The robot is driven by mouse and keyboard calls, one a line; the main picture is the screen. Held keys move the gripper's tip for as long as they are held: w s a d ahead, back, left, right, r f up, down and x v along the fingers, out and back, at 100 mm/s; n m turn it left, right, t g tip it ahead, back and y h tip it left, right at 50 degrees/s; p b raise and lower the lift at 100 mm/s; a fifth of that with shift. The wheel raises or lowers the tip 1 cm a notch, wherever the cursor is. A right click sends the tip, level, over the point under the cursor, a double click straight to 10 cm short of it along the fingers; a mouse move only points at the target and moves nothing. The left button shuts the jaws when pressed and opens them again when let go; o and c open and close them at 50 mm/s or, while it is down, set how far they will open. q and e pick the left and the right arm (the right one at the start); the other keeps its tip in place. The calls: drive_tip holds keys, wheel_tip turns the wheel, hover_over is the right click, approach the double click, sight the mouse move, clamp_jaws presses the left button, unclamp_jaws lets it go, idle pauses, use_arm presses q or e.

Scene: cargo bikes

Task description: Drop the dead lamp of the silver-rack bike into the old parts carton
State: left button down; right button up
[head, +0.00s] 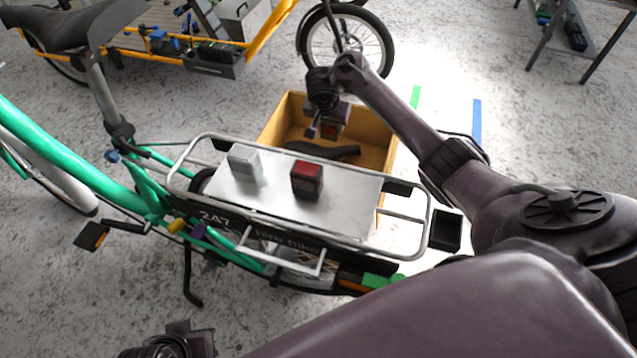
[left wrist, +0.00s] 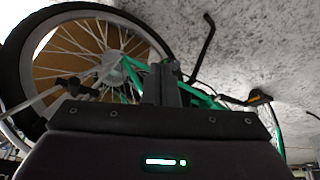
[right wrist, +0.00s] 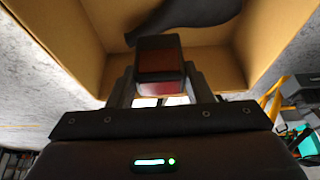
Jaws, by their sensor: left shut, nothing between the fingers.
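The old parts carton (head: 376,136) is an open tan box on the floor behind the silver rack (head: 412,212) of the green bike. My right gripper (head: 328,122) is over the carton, with a dark lamp with a red face (right wrist: 158,65) between its fingers. The lamp also shows, partly hidden, in the head view (head: 329,131). In the right wrist view the carton walls (right wrist: 85,35) surround it; whether it touches anything inside I cannot tell. My left gripper (left wrist: 164,85) is shut and empty, beside the bike's wheel (left wrist: 35,55).
A second red lamp (head: 307,181) and a pale grey block (head: 244,163) stand on the rack's silver plate (head: 345,204). A black saddle-like part (head: 335,152) lies in the carton. An orange-framed bike (head: 262,42) stands behind.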

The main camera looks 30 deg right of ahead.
drive_tip(key=o, duration=0.5)
use_arm(q)
drive_tip(key=shift+s+a+f+n+g+y+p, duration=0.25)
drive_tip(key=shift+a+f+g+y+p, duration=0.15)
drive_tip(key=shift+a+p, duration=0.5)
drive_tip(key=shift+s+a+f+n+g+y+p, duration=0.2)
drive_tip(key=shift+s+a+f+g+p, duration=0.25)
drive_tip(key=shift+a+p, duration=0.45)
drive_tip(key=shift+s+a+f+n+g+y+p, duration=0.15)
drive_tip(key=shift+a+f+g+y+p, duration=0.15)
drive_tip(key=shift+a+g+p, duration=0.4)
use_arm(e)
drive_tip(key=shift+v, duration=3.9)
use_arm(q)
drive_tip(key=shift+p, duration=0.3)
